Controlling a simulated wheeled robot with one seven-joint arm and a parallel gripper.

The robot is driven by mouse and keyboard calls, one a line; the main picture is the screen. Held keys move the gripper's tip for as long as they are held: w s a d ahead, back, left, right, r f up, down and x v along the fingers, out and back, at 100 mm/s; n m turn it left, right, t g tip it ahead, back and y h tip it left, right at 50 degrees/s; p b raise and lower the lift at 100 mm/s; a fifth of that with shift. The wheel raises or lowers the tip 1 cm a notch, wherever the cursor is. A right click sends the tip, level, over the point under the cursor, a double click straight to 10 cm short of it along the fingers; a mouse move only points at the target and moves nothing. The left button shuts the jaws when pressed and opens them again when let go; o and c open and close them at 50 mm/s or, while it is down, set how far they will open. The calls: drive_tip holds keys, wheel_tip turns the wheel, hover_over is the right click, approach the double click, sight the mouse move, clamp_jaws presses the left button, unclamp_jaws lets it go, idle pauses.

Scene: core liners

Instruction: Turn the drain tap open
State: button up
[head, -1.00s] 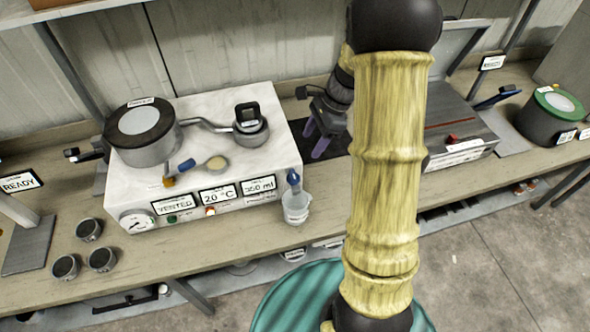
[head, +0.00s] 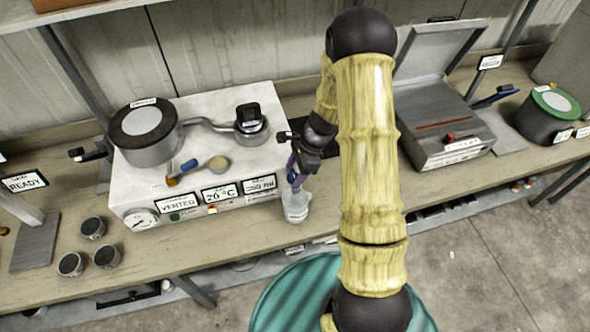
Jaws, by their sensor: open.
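The white machine (head: 262,160) stands on the bench with a round lidded pot on top. The blue drain tap (head: 293,176) is at its front right corner, directly above a clear cup (head: 296,207). My gripper (head: 295,175) is open, with its purple fingers pointing down at the tap. The fingers overlap the tap and partly hide it. I cannot tell whether they touch it or which way its handle is turned.
A second blue-handled valve (head: 188,166) lies on top of the machine. Several small dark-topped cups (head: 93,228) stand at the left. An open-lidded grey box (head: 450,130) stands at the right. A teal drum (head: 285,295) is below the bench edge.

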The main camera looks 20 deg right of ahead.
drive_tip(key=shift+c, duration=0.5)
drive_tip(key=c, duration=0.9)
